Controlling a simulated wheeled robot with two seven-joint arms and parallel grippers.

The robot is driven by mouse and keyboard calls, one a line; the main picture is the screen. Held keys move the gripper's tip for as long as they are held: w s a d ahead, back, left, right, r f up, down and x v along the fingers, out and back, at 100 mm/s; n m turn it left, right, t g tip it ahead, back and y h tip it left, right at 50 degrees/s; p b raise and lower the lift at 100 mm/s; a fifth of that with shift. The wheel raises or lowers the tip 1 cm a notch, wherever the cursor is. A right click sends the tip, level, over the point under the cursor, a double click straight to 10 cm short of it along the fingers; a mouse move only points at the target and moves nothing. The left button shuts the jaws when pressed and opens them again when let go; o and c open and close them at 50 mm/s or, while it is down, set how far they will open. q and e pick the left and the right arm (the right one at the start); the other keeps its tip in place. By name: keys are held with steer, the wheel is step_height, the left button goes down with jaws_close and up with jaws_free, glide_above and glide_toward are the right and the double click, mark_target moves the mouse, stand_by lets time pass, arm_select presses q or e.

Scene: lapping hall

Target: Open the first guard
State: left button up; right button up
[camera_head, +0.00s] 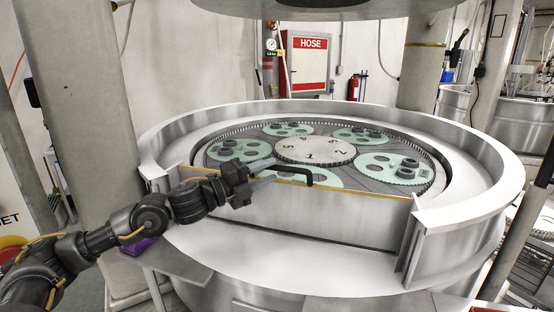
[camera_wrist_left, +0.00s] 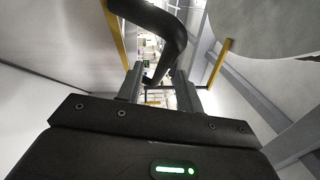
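The front guard (camera_head: 290,213) is a tall light metal panel with a yellow top edge, standing upright across the front of the lapping machine. A black bar handle (camera_head: 293,168) rises at its top edge. My left gripper (camera_head: 264,177) is at the handle's left part. In the left wrist view the curved black handle (camera_wrist_left: 168,38) runs down between the two fingers of the left gripper (camera_wrist_left: 158,82). The fingers stand apart, with background visible between them beside the handle. Whether either finger touches the handle is unclear. My right gripper is out of view.
Behind the guard, green carriers (camera_head: 395,167) lie around a numbered centre disc (camera_head: 315,151). A raised metal rim (camera_head: 480,170) encloses them, and a large round plate (camera_head: 330,8) hangs above. A pillar (camera_head: 75,110) stands close to my left arm.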

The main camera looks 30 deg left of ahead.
mark_target(277, 168)
arm_select(q)
steer(key=shift+r+p+x, duration=0.25)
steer(key=shift+p+x, duration=0.1)
steer(key=shift+x, duration=0.85)
steer(key=shift+w+d+f, duration=0.15)
steer(key=shift+w+d, duration=0.15)
steer(key=shift+w, duration=0.05)
jaws_close()
